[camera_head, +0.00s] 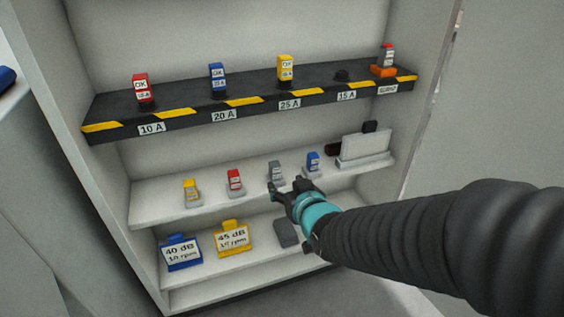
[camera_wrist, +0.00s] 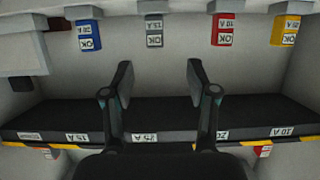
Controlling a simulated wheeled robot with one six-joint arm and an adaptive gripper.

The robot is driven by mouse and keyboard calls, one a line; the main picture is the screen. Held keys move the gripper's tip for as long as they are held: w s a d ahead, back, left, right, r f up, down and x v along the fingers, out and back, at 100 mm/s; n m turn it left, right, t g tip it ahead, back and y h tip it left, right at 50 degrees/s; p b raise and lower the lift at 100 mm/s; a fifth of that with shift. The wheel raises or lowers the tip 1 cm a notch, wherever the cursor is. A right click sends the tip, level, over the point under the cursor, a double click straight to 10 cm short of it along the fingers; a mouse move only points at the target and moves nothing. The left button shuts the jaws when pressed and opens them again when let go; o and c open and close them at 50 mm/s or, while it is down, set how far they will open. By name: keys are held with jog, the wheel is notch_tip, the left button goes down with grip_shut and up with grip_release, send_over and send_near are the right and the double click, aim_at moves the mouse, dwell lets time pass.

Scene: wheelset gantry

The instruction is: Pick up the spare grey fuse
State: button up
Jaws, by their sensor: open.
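The spare grey fuse (camera_head: 275,171) stands on the middle shelf (camera_head: 150,205), between a red fuse (camera_head: 235,181) and a blue fuse (camera_head: 313,163). In the wrist view, which is upside down, the grey fuse (camera_wrist: 154,32) hangs near the top centre with an OK label. My gripper (camera_head: 285,186) is in front of the grey fuse and slightly below it in the head view. Its fingers are apart and empty in the wrist view (camera_wrist: 159,76). The grey fuse appears beyond the fingers, apart from them.
A yellow fuse (camera_head: 191,192) and a grey-white box (camera_head: 364,149) share the middle shelf. The dark upper shelf (camera_head: 190,116) holds red, blue and yellow fuses, a bare 15 A socket (camera_head: 342,75) and an orange holder (camera_head: 383,71). Signs (camera_head: 181,252) stand below.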

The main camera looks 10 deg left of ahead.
aim_at(277, 173)
jog(key=x, duration=0.6)
jog(key=shift+d+f+x, duration=0.15)
jog(key=shift+d+x, duration=0.05)
jog(key=shift+x, duration=1.1)
jog(key=shift+d+f+x, duration=0.1)
jog(key=shift+d+x, duration=0.1)
jog(key=shift+x, duration=1.15)
jog(key=shift+w, duration=0.15)
grip_shut()
